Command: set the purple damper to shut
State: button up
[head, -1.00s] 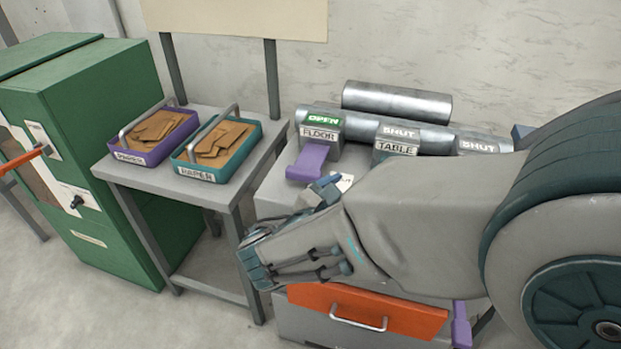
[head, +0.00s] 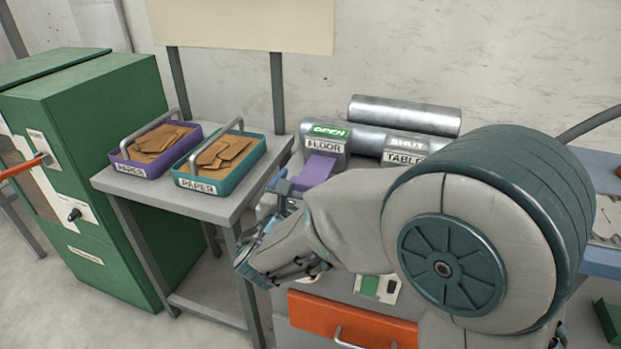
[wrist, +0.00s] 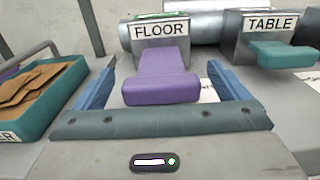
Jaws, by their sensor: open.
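The purple damper lever (head: 316,172) juts forward from the grey block labelled FLOOR, whose top shows a green OPEN sign (head: 329,132). In the wrist view the purple lever (wrist: 160,77) lies centred ahead of my gripper (wrist: 162,66), with one blue finger on each side. The fingers are apart, with visible gaps beside the lever; I cannot tell how far along it they reach. In the head view my gripper (head: 285,188) is at the lever's left front, partly hidden by my own wrist.
A TABLE block (head: 405,150) marked SHUT stands to the right, with a teal lever (wrist: 283,54) in the wrist view. At left are a purple tray (head: 140,170) and a teal tray (head: 215,188) of brown paper on a side table. An orange drawer (head: 345,322) is below.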

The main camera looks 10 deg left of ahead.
aim_at(324, 153)
jog(key=shift+w+d, duration=0.1)
jog(key=shift+w, duration=1.2)
jog(key=c, duration=1.4)
jog(key=w, duration=0.3)
jog(key=w+b, duration=0.1)
jog(key=w, duration=0.1)
jog(key=shift+w+d, duration=0.25)
jog(key=shift+w, duration=0.1)
jog(key=shift+r, duration=0.15)
jog(key=o, duration=1.3)
jog(key=shift+w, duration=0.1)
jog(key=shift+o, duration=0.5)
jog(key=shift+w, duration=0.1)
